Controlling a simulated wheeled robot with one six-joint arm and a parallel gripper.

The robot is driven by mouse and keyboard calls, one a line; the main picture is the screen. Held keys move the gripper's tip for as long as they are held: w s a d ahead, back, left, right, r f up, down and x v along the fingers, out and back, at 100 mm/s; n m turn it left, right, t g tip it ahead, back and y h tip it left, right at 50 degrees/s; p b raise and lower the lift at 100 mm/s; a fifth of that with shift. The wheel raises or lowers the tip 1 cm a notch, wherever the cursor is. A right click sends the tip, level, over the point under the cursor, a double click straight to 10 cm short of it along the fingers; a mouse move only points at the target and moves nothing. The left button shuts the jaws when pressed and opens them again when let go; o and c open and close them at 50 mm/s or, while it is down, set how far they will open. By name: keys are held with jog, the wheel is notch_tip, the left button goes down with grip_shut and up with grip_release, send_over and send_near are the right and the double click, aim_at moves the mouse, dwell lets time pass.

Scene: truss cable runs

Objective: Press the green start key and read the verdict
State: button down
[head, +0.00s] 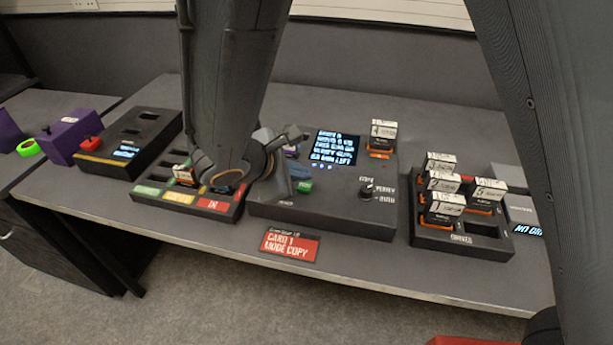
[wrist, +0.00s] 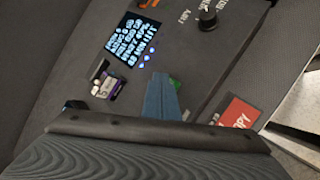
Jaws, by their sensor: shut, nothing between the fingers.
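The green start key (head: 305,187) is on the top of the dark copier unit (head: 330,215), left of the mode knob (head: 367,191). My gripper (head: 301,172) is shut and empty, its blue fingers just behind the key in the head view. In the wrist view the fingertips (wrist: 162,80) partly cover the key (wrist: 174,84); I cannot tell whether they touch it. The lit screen (head: 334,147) shows several lines of text, the last seeming to end in "LEFT"; the rest is too small to read surely. The screen also shows in the wrist view (wrist: 132,42).
A red card (head: 290,245) at the front edge reads "CARD 1 MODE COPY". A card with an orange base (head: 382,138) stands at the unit's back right. A purple-labelled card (wrist: 106,86) sits left of my fingers. Card trays flank the unit, the right tray (head: 430,238) holding several cards.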

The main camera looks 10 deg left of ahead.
aim_at(301, 188)
dwell(0.3)
jog(key=shift+r+p, duration=1.75)
jog(key=shift+r, duration=0.8)
jog(key=s+d+m+g, duration=0.1)
jog(key=d+m, duration=0.1)
jog(key=d, duration=0.3)
jog(key=d+m+g, duration=0.2)
jog(key=d+m, duration=0.1)
jog(key=d, duration=0.2)
jog(key=s+d+f+m+g, duration=0.1)
jog(key=d+m+g, duration=0.1)
jog(key=d, duration=0.4)
jog(key=shift+s+d+m, duration=0.1)
jog(key=shift+s+m, duration=0.2)
jog(key=shift+m, duration=0.2)
jog(key=s+d+r+m+g+y, duration=0.1)
jog(key=s+d+m+y, duration=0.3)
jog(key=d+m, duration=0.8)
jog(key=shift+s+d+m+g, duration=0.4)
jog(key=shift+s+m, duration=0.2)
jog(key=shift+s, duration=0.2)
